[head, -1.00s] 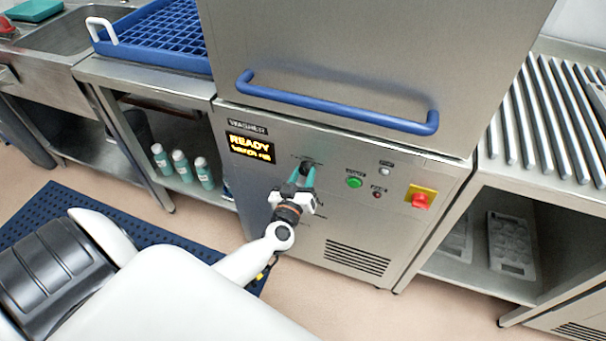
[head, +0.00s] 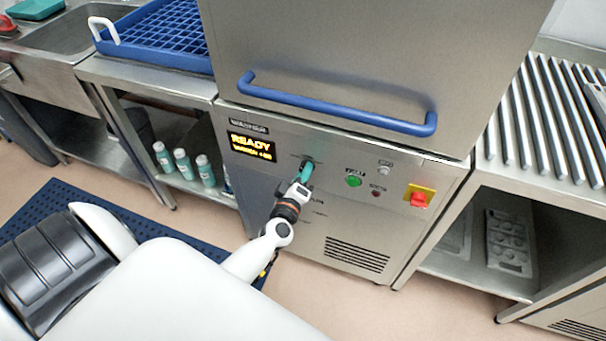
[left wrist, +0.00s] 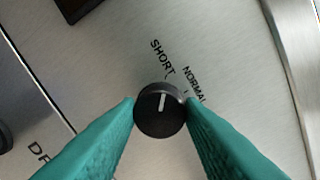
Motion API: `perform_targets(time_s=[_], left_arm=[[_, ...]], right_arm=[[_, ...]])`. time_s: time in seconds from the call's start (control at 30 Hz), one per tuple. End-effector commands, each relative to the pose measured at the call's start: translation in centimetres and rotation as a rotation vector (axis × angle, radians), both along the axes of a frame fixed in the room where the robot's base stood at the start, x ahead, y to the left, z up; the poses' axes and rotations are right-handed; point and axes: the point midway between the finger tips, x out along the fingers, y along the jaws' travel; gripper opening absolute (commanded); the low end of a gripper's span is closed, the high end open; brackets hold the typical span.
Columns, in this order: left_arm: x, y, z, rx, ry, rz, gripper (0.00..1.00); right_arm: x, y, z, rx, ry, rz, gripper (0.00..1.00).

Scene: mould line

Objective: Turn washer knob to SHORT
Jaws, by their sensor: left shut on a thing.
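The washer (head: 330,215) stands in the middle of the head view, with a lit display (head: 250,147) reading READY above a smaller blurred line. Its round black knob (head: 309,161) is on the front panel. In the left wrist view the knob (left wrist: 160,111) has a white pointer line aimed up and slightly right, roughly at the SHORT mark (left wrist: 162,57). The NORMAL mark (left wrist: 194,84) is further right. My left gripper (head: 305,172) is shut on the knob, one teal finger on each side. In the left wrist view the fingertips (left wrist: 160,106) touch its sides. My right gripper is out of view.
A green button (head: 354,181) and a red switch on a yellow plate (head: 419,198) sit right of the knob. A blue handle bar (head: 335,105) crosses the washer above. Several bottles (head: 184,164) stand on the lower shelf at left.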

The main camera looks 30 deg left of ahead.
Motion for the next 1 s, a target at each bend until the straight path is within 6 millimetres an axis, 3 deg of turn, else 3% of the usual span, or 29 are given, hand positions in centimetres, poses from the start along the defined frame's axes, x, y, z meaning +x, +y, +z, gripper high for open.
perform_targets(time_s=[0.6, 0.63, 0.73, 1.0], left_arm=[[-0.05, 0.05, -0.04, -0.041, -0.009, 0.002, 0.12], [-0.05, 0.05, -0.04, -0.041, -0.009, 0.002, 0.4], [-0.03, 0.04, -0.03, -0.041, -0.009, 0.002, 0.56], [-0.05, 0.0, -0.02, -0.039, -0.009, 0.0, 0.57]], right_arm=[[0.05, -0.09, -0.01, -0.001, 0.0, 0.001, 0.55], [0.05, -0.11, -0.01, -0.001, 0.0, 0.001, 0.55], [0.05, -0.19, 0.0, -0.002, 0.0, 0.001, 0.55], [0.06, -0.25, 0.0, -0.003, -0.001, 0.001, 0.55]])
